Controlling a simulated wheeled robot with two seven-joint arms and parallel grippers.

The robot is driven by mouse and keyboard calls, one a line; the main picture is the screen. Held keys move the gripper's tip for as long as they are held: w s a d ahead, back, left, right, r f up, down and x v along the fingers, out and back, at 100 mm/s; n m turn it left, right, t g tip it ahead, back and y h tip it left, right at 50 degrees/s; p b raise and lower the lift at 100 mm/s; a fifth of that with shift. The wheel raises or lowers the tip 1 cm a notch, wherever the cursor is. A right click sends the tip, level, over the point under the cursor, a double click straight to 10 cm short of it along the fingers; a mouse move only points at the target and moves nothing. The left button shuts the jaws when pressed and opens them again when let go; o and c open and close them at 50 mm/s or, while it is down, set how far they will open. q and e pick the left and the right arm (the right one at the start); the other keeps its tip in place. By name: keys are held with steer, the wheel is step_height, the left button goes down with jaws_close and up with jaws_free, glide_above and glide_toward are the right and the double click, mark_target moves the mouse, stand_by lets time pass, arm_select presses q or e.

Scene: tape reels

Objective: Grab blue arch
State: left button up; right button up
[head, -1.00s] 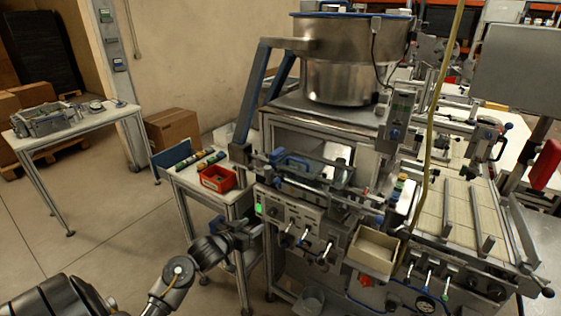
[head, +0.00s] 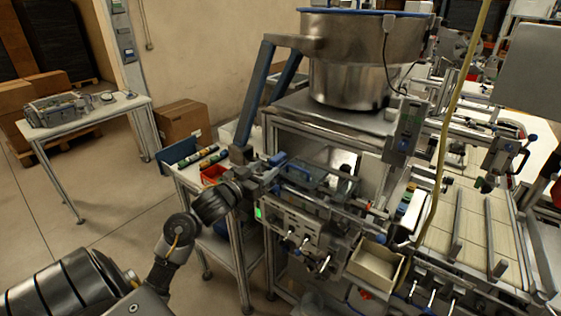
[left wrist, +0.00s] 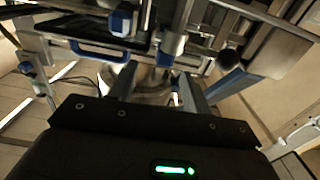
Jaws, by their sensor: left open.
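The blue arch (head: 300,168) looks like a low blue handle on the dark lidded part of the machine's front. In the left wrist view a blue handle-shaped bar (left wrist: 100,52) shows at the upper left, beyond the fingers. My left gripper (head: 274,168) is at the machine's left front corner, just left of the blue arch and apart from it as far as I can see. In the left wrist view its two fingers (left wrist: 159,84) are spread with nothing held between them. My right gripper is not in view.
A red bin (head: 212,173) sits on the side table behind my arm. A cream bin (head: 375,266) hangs at the front. A large metal bowl (head: 350,55) stands above.

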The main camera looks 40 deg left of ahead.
mark_target(280, 154)
arm_select(q)
steer(key=w, duration=0.2)
steer(key=shift+w+a, duration=0.25)
steer(key=shift+w, duration=0.15)
steer(key=shift+w+p, duration=0.6)
steer(key=shift+w, duration=0.25)
steer(key=w+p, duration=0.2)
steer(key=w, duration=0.1)
steer(key=shift+w+a, duration=0.15)
steer(key=shift+w, duration=0.25)
steer(key=shift+w+f, duration=0.15)
steer(key=shift+w, duration=0.3)
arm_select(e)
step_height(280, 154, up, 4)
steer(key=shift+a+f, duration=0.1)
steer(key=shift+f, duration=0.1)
arm_select(q)
steer(key=shift+s, duration=0.15)
jaws_close()
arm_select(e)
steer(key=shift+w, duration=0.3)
